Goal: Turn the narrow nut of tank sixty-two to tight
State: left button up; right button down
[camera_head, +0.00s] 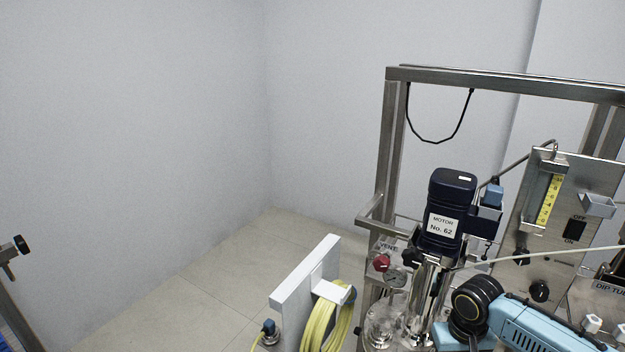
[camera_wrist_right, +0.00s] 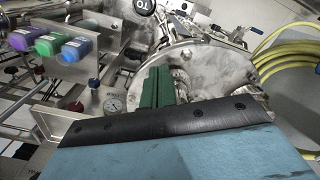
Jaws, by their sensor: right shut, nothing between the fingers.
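A dark blue motor (camera_head: 449,210) labelled "MOTOR No. 62" stands upright on the skid in the head view. Below it are glass and steel fittings (camera_head: 385,325), partly hidden by my right arm. In the right wrist view a round steel tank lid (camera_wrist_right: 215,72) with fittings lies beyond my fingers. I cannot make out the narrow nut for certain in either view. My right gripper (camera_wrist_right: 158,85) has green fingers, shut and empty, in front of the lid; I cannot tell whether they touch anything. My left gripper is not in view.
A steel frame (camera_head: 388,150) surrounds the motor. A control panel (camera_head: 560,220) stands to its right. Purple, green and blue caps (camera_wrist_right: 48,44) and a gauge (camera_wrist_right: 114,103) sit left of my fingers.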

jog(key=shift+f, duration=0.4)
jog(key=shift+w+a, duration=0.1)
jog(key=shift+w, duration=0.15)
dwell(0.3)
jog(key=shift+a+r, duration=0.1)
jog(key=shift+a+p, duration=0.3)
jog(key=shift+p, duration=0.8)
jog(key=shift+s+a, duration=0.1)
jog(key=shift+a, duration=0.65)
jog(key=shift+w+a, duration=0.2)
jog(key=shift+a, duration=0.05)
jog(key=shift+s+a, duration=0.15)
jog(key=shift+s, duration=0.15)
jog(key=shift+s+r, duration=0.15)
jog(key=shift+r, duration=2.8)
